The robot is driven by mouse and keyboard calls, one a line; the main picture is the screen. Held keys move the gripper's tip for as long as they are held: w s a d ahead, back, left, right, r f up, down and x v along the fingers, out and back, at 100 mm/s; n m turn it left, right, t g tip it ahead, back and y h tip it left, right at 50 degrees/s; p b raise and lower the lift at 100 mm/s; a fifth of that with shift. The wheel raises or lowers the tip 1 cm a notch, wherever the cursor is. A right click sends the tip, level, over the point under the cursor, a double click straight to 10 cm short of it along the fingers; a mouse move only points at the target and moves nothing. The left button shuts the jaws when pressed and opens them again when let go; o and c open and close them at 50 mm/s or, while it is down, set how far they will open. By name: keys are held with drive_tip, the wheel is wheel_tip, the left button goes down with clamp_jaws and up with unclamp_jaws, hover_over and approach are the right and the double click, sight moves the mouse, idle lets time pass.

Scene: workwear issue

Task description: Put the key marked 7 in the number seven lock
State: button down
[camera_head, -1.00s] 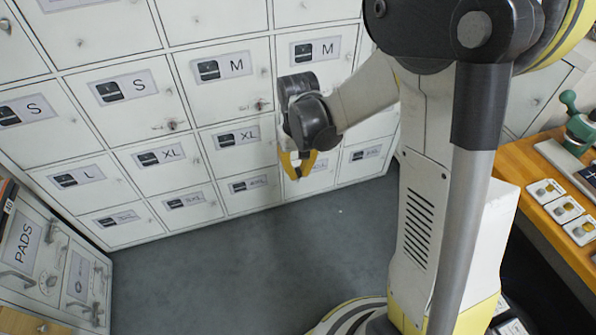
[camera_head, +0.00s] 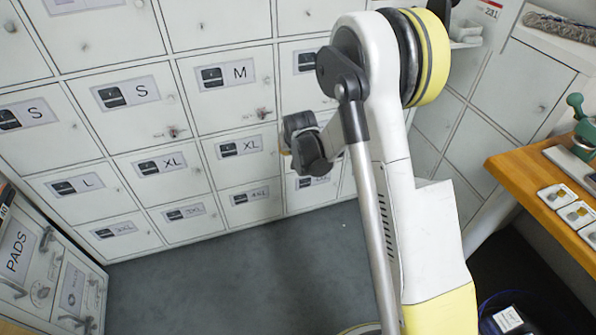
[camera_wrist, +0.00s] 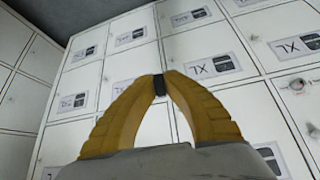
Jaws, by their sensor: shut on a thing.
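My gripper (camera_wrist: 159,86) has its two yellow fingers shut at the tips on a small dark thing (camera_wrist: 159,84), perhaps the key; no 7 can be read on it. In the head view my dark wrist (camera_head: 306,145) is in front of the locker wall (camera_head: 235,80), and only a sliver of a yellow finger shows. The lockers carry labels such as S, M, L and XL. Small locks with reddish pieces show on an S door (camera_head: 174,132) and an M door (camera_head: 263,113). No lock number is readable. In the wrist view the labels are upside down.
A cabinet marked PADS (camera_head: 18,248) stands at the lower left. A wooden bench (camera_head: 530,185) with small cards and a green tool (camera_head: 582,118) is at the right. The grey floor (camera_head: 240,285) is clear in the middle.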

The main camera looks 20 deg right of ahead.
drive_tip(key=w+f+t+b, duration=0.2)
drive_tip(key=w+t, duration=0.1)
drive_tip(key=w, duration=0.2)
drive_tip(key=w+f+t+b, duration=0.1)
drive_tip(key=w+f+t, duration=0.25)
drive_tip(key=w, duration=0.25)
drive_tip(key=n+t+y+b, duration=0.1)
drive_tip(key=n+t+b, duration=0.15)
drive_tip(key=t, duration=0.25)
approach(262, 116)
drive_tip(key=shift+m+g, duration=0.25)
drive_tip(key=shift+m, duration=0.2)
drive_tip(key=shift+w+d+f, duration=0.1)
drive_tip(key=shift+w, duration=0.95)
drive_tip(key=shift+w+f, duration=0.15)
drive_tip(key=shift+w, duration=0.95)
drive_tip(key=shift+w, duration=1.5)
idle(1.9)
